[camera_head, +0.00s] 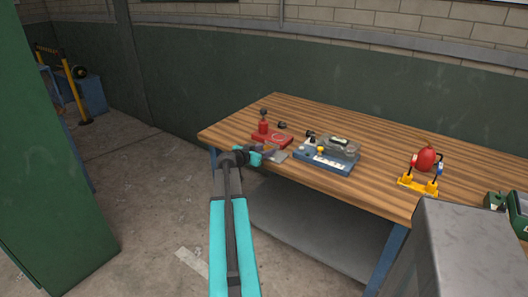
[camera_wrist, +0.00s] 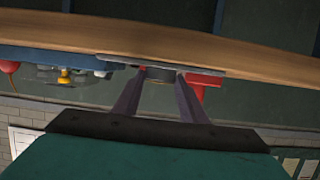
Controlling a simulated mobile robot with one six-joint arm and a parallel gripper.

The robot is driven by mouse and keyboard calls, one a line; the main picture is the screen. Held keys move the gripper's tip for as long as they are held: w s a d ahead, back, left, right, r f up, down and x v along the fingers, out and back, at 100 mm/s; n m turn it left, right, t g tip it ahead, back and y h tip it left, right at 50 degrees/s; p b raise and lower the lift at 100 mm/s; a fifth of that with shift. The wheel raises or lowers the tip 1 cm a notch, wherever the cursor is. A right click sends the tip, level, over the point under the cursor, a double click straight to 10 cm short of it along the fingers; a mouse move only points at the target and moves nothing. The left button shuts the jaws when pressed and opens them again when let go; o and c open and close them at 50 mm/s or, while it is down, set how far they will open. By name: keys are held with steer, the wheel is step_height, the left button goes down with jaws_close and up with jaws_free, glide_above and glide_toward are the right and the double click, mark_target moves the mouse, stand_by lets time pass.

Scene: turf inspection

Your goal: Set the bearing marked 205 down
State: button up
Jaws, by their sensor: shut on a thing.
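My gripper (camera_head: 269,151) reaches over the front left edge of the wooden bench (camera_head: 390,186). In the wrist view, which is turned over, my gripper (camera_wrist: 162,74) is shut on a dark, flat, round piece, the bearing (camera_wrist: 160,80). Its marking cannot be read, and in the head view I cannot make it out between the fingers. A thin grey plate (camera_head: 279,156) lies at the bench edge by the fingertips; it also shows in the wrist view (camera_wrist: 120,60). I cannot tell whether the bearing touches the plate.
A red device (camera_head: 272,139) stands just behind my gripper. A blue tester (camera_head: 324,160) with a clear cover is to its right. A small black piece (camera_head: 282,125) lies behind.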

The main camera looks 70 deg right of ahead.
steer(key=shift+f, duration=0.1)
steer(key=o, duration=1.3)
steer(key=shift+b+v, duration=1.1)
steer(key=shift+v, duration=4.95)
